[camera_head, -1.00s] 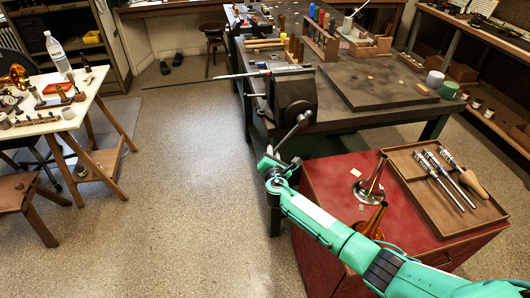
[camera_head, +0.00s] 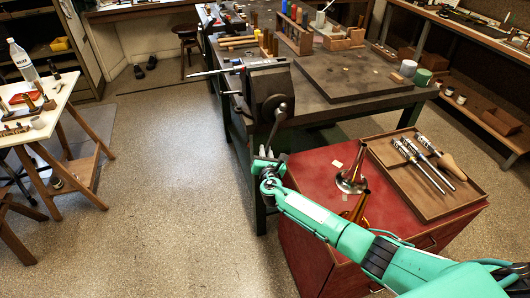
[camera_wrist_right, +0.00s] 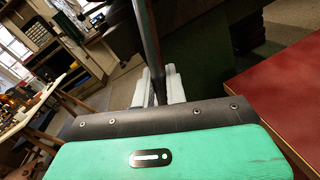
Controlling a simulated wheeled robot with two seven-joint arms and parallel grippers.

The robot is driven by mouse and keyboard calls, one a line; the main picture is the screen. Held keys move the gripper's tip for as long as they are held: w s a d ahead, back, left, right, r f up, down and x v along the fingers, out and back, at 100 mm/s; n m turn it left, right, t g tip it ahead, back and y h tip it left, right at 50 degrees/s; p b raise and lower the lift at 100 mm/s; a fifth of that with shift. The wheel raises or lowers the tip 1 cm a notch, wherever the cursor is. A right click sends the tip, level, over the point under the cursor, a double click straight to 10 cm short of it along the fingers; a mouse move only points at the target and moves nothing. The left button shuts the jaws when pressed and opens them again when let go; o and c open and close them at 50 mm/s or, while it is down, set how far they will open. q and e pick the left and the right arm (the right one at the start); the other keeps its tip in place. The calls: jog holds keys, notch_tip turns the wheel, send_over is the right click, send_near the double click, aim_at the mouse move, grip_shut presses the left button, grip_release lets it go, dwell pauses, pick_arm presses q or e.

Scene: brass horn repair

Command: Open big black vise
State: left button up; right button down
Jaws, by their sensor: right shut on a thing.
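The big black vise (camera_head: 268,86) is mounted at the near left corner of the dark workbench (camera_head: 330,112). Its handle (camera_head: 274,130) hangs down from the screw on its front, tilted with the lower end slightly left. My right gripper (camera_head: 264,156) is shut on the lower part of the handle. The wrist view shows the dark handle bar (camera_wrist_right: 146,45) between the pale fingers (camera_wrist_right: 157,88). A long thin rod (camera_head: 217,71) lies across the vise top and sticks out to the left. The jaw gap is hard to make out. My left gripper is not in view.
A red cabinet (camera_head: 312,172) stands right of my right gripper, with a brass horn part (camera_head: 351,180) and a wooden tray (camera_head: 425,205) of tools on top. A white table (camera_head: 50,118) is at the left. The floor between is free.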

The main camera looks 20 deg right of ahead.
jog(key=shift+w+d+r, duration=0.1)
jog(key=shift+w+r, duration=0.1)
jog(key=shift+r, duration=0.25)
jog(key=c, duration=1.7)
grip_release()
jog(key=shift+o, duration=0.9)
jog(key=shift+w+f, duration=0.15)
jog(key=shift+f, duration=0.15)
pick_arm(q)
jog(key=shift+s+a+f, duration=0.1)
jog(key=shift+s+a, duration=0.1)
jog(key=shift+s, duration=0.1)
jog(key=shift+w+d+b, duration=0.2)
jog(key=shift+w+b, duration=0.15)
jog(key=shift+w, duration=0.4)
pick_arm(e)
jog(key=s+a, duration=0.2)
jog(key=s, duration=1.1)
jog(key=shift+s+a+r, duration=0.25)
jog(key=shift+s+a, duration=0.05)
jog(key=shift+a, duration=0.1)
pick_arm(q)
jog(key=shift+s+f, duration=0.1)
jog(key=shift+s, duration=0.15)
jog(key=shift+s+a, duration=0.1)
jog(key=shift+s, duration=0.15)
